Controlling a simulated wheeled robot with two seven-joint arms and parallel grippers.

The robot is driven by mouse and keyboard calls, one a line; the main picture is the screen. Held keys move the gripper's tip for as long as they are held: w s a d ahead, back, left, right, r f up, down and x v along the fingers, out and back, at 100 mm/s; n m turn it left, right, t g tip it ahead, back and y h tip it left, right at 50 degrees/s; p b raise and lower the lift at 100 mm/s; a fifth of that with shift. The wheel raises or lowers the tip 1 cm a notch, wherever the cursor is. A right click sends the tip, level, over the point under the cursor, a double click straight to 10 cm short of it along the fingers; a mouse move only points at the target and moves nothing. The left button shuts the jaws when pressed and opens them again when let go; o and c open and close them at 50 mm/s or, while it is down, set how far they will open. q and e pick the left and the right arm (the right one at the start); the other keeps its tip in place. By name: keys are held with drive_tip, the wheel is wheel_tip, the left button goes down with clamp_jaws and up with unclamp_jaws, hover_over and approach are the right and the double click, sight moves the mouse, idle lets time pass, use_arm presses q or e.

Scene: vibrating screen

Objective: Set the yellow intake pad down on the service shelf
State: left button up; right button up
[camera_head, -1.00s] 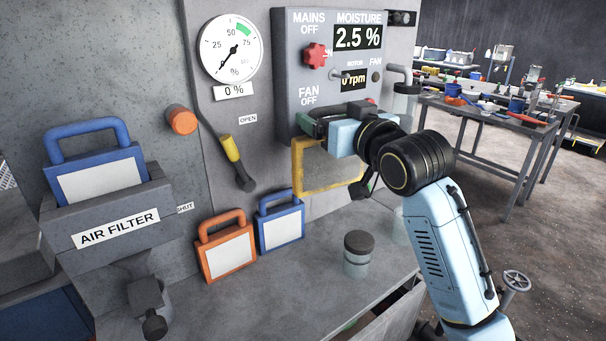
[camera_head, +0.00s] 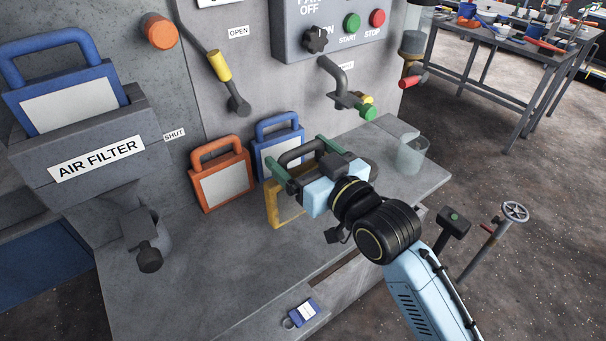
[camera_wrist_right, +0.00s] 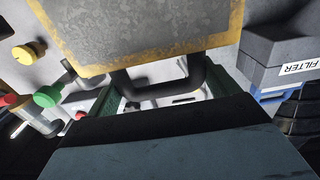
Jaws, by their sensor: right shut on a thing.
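The yellow intake pad (camera_head: 272,207) has a yellow frame, a grey face and a dark handle. It hangs upright below my right gripper (camera_head: 300,158), low over the grey service shelf (camera_head: 180,285); I cannot tell whether its lower edge touches. The right gripper's green fingers are shut on the handle. In the right wrist view the pad's grey, worn face (camera_wrist_right: 145,25) and dark handle (camera_wrist_right: 165,85) show close up. In the head view my gripper and wrist hide much of the pad. My left gripper is not in view.
An orange-framed pad (camera_head: 222,180) and a blue-framed pad (camera_head: 277,145) lean on the wall at the shelf's back. A glass jar (camera_head: 411,157) stands at the right end. A blue padlock-like tag (camera_head: 302,313) is at the front edge. The shelf's left and middle are clear.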

sight(303, 169)
drive_tip(key=shift+f, duration=1.8)
drive_tip(key=o, duration=1.2)
drive_tip(key=v, duration=1.2)
